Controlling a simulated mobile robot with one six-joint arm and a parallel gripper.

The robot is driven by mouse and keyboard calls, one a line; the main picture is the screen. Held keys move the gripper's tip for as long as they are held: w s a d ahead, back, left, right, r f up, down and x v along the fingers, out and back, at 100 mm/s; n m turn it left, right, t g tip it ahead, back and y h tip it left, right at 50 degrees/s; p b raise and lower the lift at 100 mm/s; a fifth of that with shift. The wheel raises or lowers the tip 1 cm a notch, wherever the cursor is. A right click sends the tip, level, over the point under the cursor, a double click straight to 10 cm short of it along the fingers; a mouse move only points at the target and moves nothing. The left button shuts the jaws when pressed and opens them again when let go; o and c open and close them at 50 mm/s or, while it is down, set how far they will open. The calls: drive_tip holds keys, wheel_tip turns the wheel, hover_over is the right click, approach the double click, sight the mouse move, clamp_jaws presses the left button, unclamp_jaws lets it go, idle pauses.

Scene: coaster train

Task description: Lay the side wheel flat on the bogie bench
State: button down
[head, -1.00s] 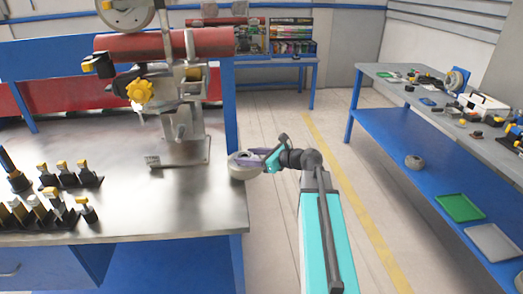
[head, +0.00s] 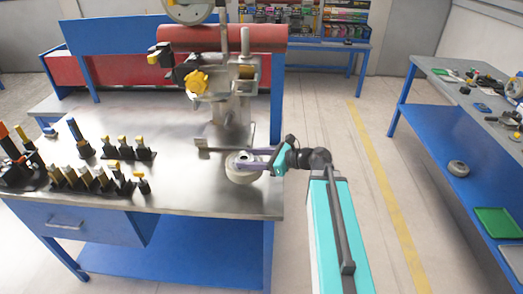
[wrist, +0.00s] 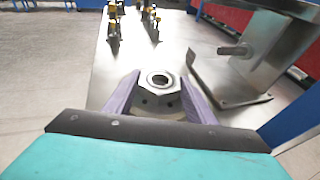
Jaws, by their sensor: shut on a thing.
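The side wheel (head: 240,174) is a pale grey wheel with a metal hub, held in my gripper (head: 246,161) over the right part of the steel-topped bogie bench (head: 190,185). In the wrist view, the hub (wrist: 160,82) with its round bore faces up between my two purple fingers (wrist: 160,90), which are shut on it. The tyre (wrist: 160,113) shows only partly below the hub. The wheel looks about level. I cannot tell whether it touches the bench top.
Several dark tool holders (head: 95,178) occupy the bench's left. Bare steel lies between. A blue-framed shelf bench (head: 440,145) stands right, with another grey wheel (head: 458,168) on its lower shelf.

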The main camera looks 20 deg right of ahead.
sight(239, 160)
drive_tip(key=shift+n+g+y, duration=0.3)
drive_tip(key=shift+n+g, duration=0.1)
drive_tip(key=a, duration=0.1)
drive_tip(key=s+a+r+p, duration=0.1)
drive_tip(key=a, duration=0.1)
drive_tip(key=shift+s+a+r, duration=0.2)
drive_tip(key=shift+s+r, duration=0.15)
drive_tip(key=shift+r, duration=0.05)
drive_tip(key=shift+a, duration=0.15)
drive_tip(key=shift+a, duration=0.2)
